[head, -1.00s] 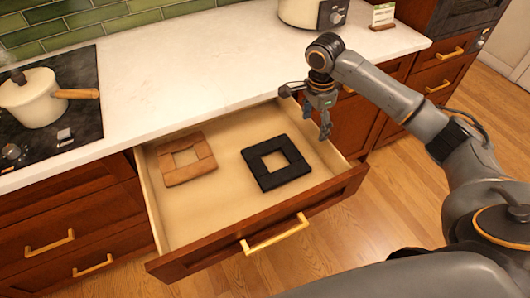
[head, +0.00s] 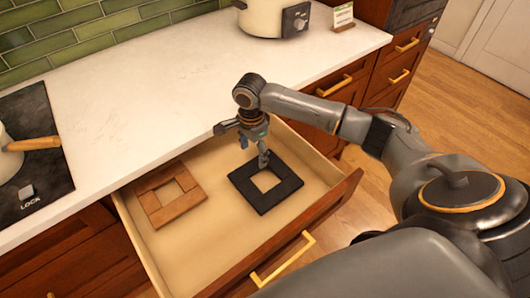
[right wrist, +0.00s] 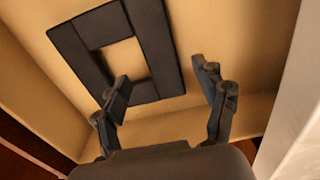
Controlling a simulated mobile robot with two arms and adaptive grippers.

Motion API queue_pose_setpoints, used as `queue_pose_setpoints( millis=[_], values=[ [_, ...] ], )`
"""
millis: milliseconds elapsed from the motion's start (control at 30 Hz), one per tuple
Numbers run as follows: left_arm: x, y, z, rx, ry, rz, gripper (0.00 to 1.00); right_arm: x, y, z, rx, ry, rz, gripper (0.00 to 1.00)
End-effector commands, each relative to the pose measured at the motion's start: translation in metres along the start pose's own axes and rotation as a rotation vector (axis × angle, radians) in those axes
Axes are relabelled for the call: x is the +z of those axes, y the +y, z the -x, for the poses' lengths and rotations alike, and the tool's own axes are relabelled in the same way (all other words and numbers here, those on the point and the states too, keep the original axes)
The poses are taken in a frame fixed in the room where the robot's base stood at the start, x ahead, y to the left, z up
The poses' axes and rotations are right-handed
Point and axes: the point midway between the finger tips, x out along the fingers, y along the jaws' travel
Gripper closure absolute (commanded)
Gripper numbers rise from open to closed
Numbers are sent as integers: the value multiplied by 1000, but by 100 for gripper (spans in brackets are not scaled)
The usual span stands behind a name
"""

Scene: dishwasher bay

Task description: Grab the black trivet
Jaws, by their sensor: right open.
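The black trivet (head: 249,189), a square frame with a square hole, lies flat in the open drawer, on the right side. It also shows in the right wrist view (right wrist: 160,50), beyond the fingers. My right gripper (head: 260,155) points down over the trivet's back edge in the head view. In the right wrist view the gripper (right wrist: 165,95) has its two fingers spread apart with nothing between them. From these views I cannot tell its exact height above the trivet. My left gripper is not in view.
A brown wooden trivet (head: 180,209) lies to the left in the same drawer (head: 215,242). The white countertop (head: 150,95) overhangs the drawer's back. A cooker (head: 270,17) and a small card stand (head: 343,17) are at the back. A stove (head: 35,150) with a pot is at left.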

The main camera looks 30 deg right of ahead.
Motion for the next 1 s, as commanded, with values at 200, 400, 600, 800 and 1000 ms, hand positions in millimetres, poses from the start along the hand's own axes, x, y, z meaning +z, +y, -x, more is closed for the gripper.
queue_pose_setpoints(
  millis=[200,400,600,800,1000],
  values=[
    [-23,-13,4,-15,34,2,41,2,-1,-25,4,0,-1,28],
    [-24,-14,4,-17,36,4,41,2,-1,-50,2,0,0,28],
    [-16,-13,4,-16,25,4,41,2,-1,-53,0,1,1,28],
    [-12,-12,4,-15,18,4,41,2,-1,-53,0,1,1,53],
    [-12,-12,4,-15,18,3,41,2,-1,-53,0,1,0,94]
  ],
)
